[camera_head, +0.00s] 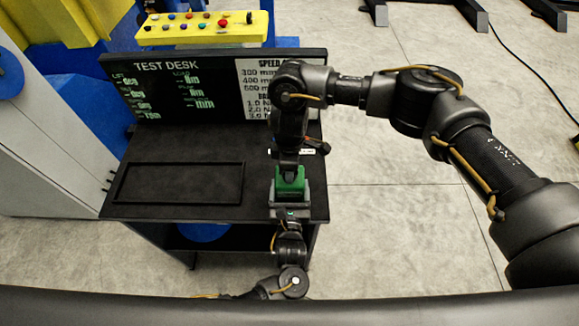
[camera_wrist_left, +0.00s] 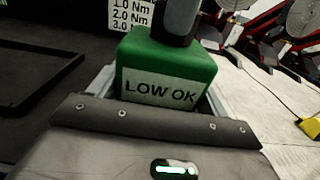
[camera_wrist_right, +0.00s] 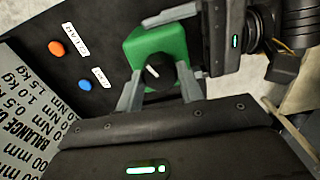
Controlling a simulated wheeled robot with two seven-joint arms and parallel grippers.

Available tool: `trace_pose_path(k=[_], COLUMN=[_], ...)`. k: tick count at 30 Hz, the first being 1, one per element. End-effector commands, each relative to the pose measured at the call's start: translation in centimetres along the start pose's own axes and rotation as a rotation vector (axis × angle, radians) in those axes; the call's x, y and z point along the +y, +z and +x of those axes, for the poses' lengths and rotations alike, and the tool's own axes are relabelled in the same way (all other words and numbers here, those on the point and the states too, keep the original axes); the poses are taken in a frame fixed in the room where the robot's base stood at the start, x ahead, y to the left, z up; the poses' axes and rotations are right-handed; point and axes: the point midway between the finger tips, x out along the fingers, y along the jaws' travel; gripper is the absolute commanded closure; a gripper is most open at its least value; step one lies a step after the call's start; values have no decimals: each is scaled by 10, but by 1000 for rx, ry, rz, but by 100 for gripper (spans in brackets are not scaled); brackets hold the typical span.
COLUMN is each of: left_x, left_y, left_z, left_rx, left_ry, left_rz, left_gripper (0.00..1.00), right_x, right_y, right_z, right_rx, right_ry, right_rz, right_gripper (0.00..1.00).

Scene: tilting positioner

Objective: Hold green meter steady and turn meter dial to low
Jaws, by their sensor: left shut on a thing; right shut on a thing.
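The green meter (camera_head: 290,184) is at the right edge of the test desk. In the left wrist view, the green meter (camera_wrist_left: 165,62) carries a white label (camera_wrist_left: 160,92) reading "LOW OK". My left gripper (camera_head: 290,200) comes from the near side and is shut on the meter's body. My right gripper (camera_head: 288,170) reaches down from above and is shut on the dial. In the right wrist view, the black dial (camera_wrist_right: 157,70) with a white pointer mark sits on the meter's face between the right gripper's grey fingers. The exact finger contact is partly hidden.
The test desk (camera_head: 140,195) has a rectangular frame (camera_head: 178,163) on its left part and a display board (camera_head: 190,85) at the back. An orange button (camera_wrist_right: 56,48) and a blue button (camera_wrist_right: 85,85) are near the meter. A yellow button box (camera_head: 205,30) stands behind.

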Motion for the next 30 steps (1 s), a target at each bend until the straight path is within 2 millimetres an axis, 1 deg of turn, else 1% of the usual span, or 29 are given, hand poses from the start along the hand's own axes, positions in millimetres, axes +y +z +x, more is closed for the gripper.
trace_pose_path(k=[9,10,15,22,25,28,30], left_x=[0,0,0,0,0,0,0], left_y=[-1,-1,-1,-1,-1,-1,-1], left_z=[-1,-1,-1,-1,-1,-1,-1], left_rx=[3,3,3,3,3,3,3], left_ry=[-1,-2,-2,-1,-1,-1,-1], left_rz=[3,3,2,2,2,2,2], left_gripper=[59,59,59,59,59,59,59], right_x=[0,0,0,0,0,1,1], right_y=[-1,-1,-1,0,0,0,0], right_z=[0,0,0,0,-4,-16,-28], right_rx=[3,3,2,1,1,2,0], right_ry=[1,1,1,0,2,4,5], right_rz=[0,0,0,0,-2,-2,-4], right_gripper=[86,62,41,41,41,41,41])
